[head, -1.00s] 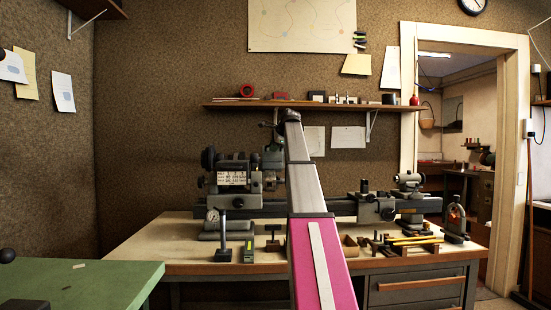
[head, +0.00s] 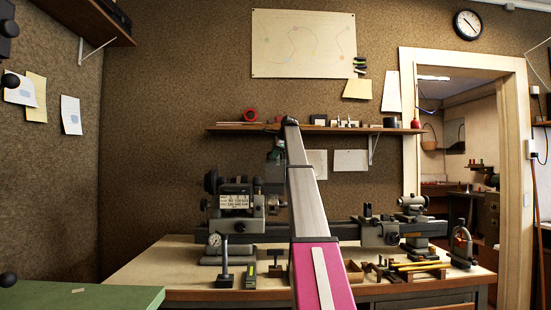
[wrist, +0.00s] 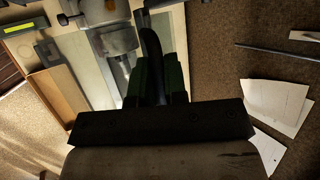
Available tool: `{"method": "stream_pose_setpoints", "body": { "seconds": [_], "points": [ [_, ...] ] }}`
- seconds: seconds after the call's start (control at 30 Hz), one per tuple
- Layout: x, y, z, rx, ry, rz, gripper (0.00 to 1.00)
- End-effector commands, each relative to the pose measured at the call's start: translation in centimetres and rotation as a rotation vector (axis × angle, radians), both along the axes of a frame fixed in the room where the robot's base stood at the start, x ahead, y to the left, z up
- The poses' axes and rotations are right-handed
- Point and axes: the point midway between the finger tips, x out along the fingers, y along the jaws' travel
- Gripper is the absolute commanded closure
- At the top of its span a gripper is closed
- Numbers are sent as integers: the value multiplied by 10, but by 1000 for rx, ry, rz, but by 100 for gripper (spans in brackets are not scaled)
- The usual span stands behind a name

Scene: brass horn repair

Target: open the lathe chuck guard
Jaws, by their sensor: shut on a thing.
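The lathe (head: 237,222) stands on the wooden bench, its grey headstock left of my raised arm. My gripper (head: 276,156) is just above and right of the headstock, small and partly hidden by my arm. In the wrist view the dark green fingers of my gripper (wrist: 158,82) are shut on a dark curved bar, which looks like the handle of the chuck guard (wrist: 151,42). Grey round lathe parts (wrist: 115,40) show left of the fingers. The rest of the guard cannot be made out clearly; my arm and fingers hide part of that area.
A wall shelf (head: 225,127) with small items runs behind my arm. A dial gauge stand (head: 214,242) and small tools stand at the bench front. A green table (head: 70,295) is at the lower left. A doorway (head: 408,130) opens at the right.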

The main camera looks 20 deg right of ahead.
Motion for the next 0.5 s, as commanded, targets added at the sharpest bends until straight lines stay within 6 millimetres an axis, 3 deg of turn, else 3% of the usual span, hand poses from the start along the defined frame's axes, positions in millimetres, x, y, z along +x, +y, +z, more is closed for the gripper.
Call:
{"method": "stream_pose_setpoints", "body": {
  "seconds": [0.2, 0.5],
  "points": [
    [16, -4, 6, -2, -2, 7, 100],
    [21, -5, 6, -2, -2, 7, 100]
  ]
}}
